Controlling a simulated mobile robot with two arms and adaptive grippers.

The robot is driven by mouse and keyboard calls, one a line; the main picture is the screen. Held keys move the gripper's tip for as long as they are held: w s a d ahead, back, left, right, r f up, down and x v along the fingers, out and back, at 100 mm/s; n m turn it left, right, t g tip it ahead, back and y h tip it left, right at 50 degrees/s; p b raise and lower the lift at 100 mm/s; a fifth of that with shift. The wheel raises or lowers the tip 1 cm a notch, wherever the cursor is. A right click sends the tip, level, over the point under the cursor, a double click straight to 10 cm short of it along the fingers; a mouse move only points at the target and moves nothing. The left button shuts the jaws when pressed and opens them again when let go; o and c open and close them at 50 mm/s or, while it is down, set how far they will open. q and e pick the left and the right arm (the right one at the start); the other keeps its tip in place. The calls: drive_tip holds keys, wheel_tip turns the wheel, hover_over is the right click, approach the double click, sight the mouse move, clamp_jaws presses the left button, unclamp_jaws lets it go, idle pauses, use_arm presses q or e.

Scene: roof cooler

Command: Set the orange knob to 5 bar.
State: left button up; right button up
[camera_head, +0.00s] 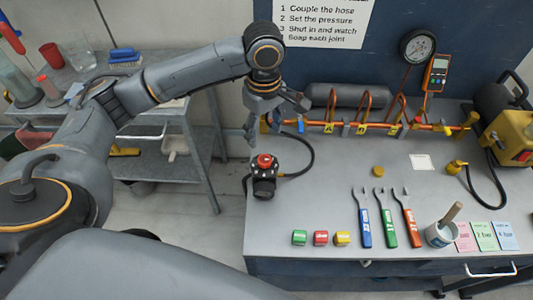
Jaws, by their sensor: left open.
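A black regulator (264,186) with a red-orange knob (264,160) on top stands at the left edge of the grey workbench. A black hose runs from it towards the pipe. My left gripper (272,124) is open, above and behind the knob, with its fingers apart and nothing between them. It is not touching the knob as far as I can see. A round dial gauge (418,46) hangs on the blue back panel; its reading is too small to tell. My right gripper is not in view.
An orange pipe (375,127) with yellow tags runs along the bench back. Wrenches (387,218), colored tape rolls (320,238), a pot with a brush (440,234) and colored cards (483,236) lie near the front. The bench (320,190) is clear right of the regulator.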

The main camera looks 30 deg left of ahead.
sight(265, 159)
use_arm(q)
wheel_tip(265, 159, down, 10)
drive_tip(key=shift+f+p, duration=0.15)
drive_tip(key=shift+p, duration=0.15)
